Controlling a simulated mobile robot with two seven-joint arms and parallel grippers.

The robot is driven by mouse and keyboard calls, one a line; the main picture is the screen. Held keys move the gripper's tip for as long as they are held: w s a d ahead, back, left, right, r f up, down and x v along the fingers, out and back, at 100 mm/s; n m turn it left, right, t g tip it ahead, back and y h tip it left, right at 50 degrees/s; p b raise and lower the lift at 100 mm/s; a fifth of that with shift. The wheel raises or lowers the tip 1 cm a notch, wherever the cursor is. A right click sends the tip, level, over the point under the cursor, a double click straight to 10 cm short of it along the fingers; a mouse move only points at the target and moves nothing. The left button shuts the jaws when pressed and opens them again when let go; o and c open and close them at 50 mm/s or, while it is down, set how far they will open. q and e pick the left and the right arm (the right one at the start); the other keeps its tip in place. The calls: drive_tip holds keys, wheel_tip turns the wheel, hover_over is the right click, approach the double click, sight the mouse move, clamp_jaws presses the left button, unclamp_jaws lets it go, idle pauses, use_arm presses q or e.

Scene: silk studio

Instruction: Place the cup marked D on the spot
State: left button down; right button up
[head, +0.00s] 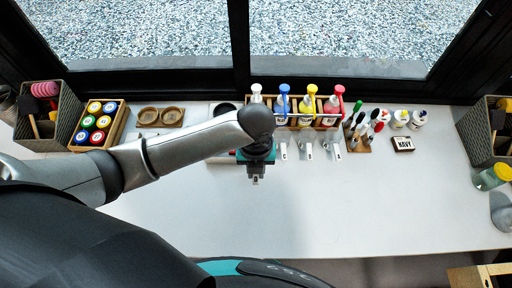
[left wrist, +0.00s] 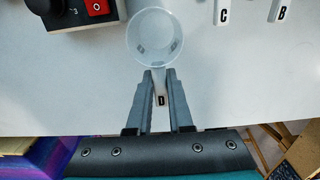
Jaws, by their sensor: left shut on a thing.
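The cup marked D (left wrist: 153,14) is a clear round cup in the left wrist view, with a pale handle that bears a black D. My left gripper (left wrist: 160,78) is shut on that handle, one finger on each side. In the head view my left gripper (head: 257,158) is over the table's middle, and only the cup's tagged handle end (head: 255,181) shows below it. Whether the cup touches the table is unclear. I cannot make out the spot in either view. My right gripper is not in view.
Cup handles marked C (left wrist: 223,12) and B (left wrist: 281,12) lie to the right. A black device with a red switch (left wrist: 97,8) is close on the left. Behind stand a bottle rack (head: 318,122) and a NAVY block (head: 403,144). The table's front (head: 350,215) is clear.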

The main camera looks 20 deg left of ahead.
use_arm(q)
drive_tip(key=w, duration=0.2)
drive_tip(key=w+a, duration=0.1)
drive_tip(key=w, duration=0.2)
drive_tip(key=w+a, duration=0.1)
drive_tip(key=w, duration=0.2)
drive_tip(key=shift+a+b, duration=0.15)
drive_tip(key=shift+b, duration=0.2)
drive_tip(key=shift+f, duration=1.7)
drive_tip(key=shift+f, duration=0.15)
drive_tip(key=c, duration=0.8)
unclamp_jaws()
drive_tip(key=shift+s+r+p, duration=0.1)
drive_tip(key=shift+r+p, duration=0.65)
drive_tip(key=shift+r, duration=5.4)
